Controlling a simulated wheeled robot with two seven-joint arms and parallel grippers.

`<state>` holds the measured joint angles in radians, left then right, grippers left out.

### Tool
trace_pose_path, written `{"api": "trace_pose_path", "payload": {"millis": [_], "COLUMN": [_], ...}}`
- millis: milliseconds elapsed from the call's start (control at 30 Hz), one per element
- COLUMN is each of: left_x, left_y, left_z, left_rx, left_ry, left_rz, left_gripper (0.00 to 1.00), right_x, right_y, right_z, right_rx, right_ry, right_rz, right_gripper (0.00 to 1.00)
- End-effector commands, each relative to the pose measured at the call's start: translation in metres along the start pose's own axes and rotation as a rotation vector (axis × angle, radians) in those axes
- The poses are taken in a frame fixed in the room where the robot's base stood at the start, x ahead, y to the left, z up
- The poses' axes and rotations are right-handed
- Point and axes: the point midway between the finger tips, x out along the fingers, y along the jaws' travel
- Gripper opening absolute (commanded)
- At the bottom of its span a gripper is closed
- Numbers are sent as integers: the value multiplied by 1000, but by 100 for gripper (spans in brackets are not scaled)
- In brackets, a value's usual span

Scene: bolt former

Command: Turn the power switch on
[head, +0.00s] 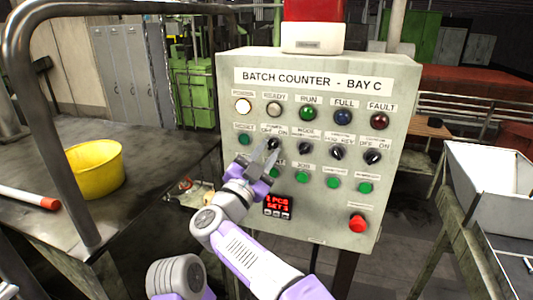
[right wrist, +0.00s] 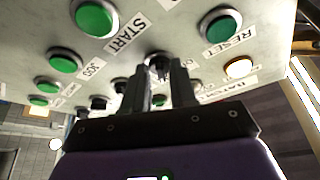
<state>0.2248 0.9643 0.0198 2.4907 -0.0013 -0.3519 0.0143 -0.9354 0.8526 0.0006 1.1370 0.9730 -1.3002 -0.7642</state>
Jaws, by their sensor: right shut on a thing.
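The power switch (head: 274,143) is a small black rotary knob under an OFF ON label, in the switch row of the grey control panel (head: 230,190). My right gripper (head: 267,155) reaches up to it from below, and its fingertips are closed around the knob. In the right wrist view, the two dark fingers (right wrist: 165,85) stand on either side of the knob (right wrist: 158,63). The fingers partly hide the knob, so I cannot tell which way its pointer faces. The POWER lamp (head: 243,105) glows white. My left gripper is not in view.
More black selector knobs (head: 337,153) sit to the right in the same row. Green buttons (head: 334,183) lie below, with a red display (head: 277,206) and a red stop button (head: 358,223). A yellow bucket (head: 95,169) stands on the table at left; a white bin (head: 490,190) is at right.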

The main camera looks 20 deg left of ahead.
Motion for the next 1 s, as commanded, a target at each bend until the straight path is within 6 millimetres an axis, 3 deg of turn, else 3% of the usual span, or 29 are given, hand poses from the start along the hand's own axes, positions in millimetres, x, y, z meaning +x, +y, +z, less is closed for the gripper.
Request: {"api": "trace_pose_path", "payload": {"millis": [400,433,600,867,1000], "left_x": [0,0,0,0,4], "left_y": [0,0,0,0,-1], "left_z": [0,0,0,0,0], "left_rx": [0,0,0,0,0], "left_ry": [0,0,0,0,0], "left_rz": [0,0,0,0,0], "left_gripper": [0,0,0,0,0], "right_x": [2,2,3,1,-11], "right_y": [0,0,0,0,0], "right_z": [-4,-4,-5,-2,-1], "right_rx": [13,13,12,10,10], "right_ry": [8,8,9,4,2], "right_rz": [2,2,4,4,2], "right_gripper": [0,11,35,35,35]}}
